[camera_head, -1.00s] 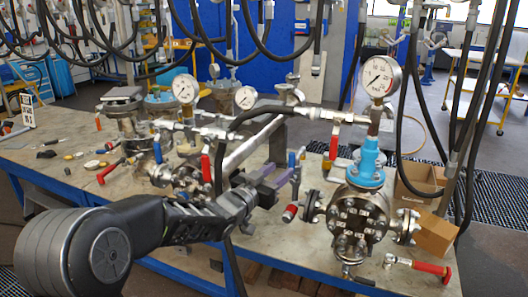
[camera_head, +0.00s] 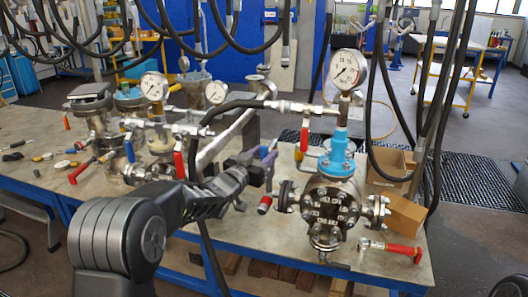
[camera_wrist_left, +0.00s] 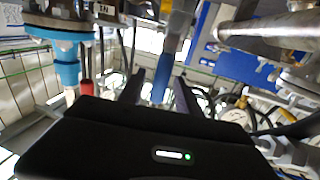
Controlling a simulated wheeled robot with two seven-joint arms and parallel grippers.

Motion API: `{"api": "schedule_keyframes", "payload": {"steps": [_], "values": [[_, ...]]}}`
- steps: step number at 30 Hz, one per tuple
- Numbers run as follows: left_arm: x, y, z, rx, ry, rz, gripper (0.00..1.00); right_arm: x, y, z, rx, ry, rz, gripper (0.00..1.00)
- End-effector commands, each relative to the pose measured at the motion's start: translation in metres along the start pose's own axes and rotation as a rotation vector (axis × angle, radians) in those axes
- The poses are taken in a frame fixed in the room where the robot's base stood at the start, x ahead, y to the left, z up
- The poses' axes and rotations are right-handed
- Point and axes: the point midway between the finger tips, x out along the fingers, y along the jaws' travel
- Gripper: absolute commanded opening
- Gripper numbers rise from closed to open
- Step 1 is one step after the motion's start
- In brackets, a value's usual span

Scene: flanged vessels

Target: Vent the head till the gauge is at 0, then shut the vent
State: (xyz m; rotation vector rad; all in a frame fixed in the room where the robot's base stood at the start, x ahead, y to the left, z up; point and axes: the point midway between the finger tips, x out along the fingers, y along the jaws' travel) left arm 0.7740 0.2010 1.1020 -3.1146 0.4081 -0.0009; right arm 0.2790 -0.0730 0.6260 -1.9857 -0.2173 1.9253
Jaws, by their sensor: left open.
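The vessel head with blue neck (camera_head: 336,155) stands at the right of the bench. Its round gauge (camera_head: 348,69) sits on top; the needle is too small to read surely. My left gripper (camera_head: 264,158) is open at the left of this vessel. A blue valve handle (camera_head: 272,149) is at its fingertips and partly hidden by them. In the left wrist view the blue handle (camera_wrist_left: 164,72) shows between the two open fingers, with no grip on it. A red valve handle (camera_head: 303,142) hangs under the pipe beside the gauge. My right gripper is out of view.
A second vessel with a gauge (camera_head: 154,86) and red handles (camera_head: 179,164) stands at the left. A black hose (camera_head: 225,108) crosses to the gauge pipe. Cardboard boxes (camera_head: 405,214) and a red-handled valve (camera_head: 404,251) are at the right. Hoses hang above.

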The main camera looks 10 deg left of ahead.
Motion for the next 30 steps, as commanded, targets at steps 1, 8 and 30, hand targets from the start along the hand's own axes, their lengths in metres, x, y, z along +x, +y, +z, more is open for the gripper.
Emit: {"api": "schedule_keyframes", "payload": {"steps": [1, 8, 30], "values": [[0.0020, -0.0002, 0.0002, 0.001, -0.001, 0.000, 0.40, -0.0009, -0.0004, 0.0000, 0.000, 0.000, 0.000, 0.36], [0.0028, -0.0004, 0.0004, 0.000, 0.000, -0.001, 0.40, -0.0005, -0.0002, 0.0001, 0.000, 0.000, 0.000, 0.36], [0.0025, -0.0002, 0.0004, 0.000, -0.001, 0.000, 0.00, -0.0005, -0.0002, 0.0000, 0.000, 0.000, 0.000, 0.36]]}}
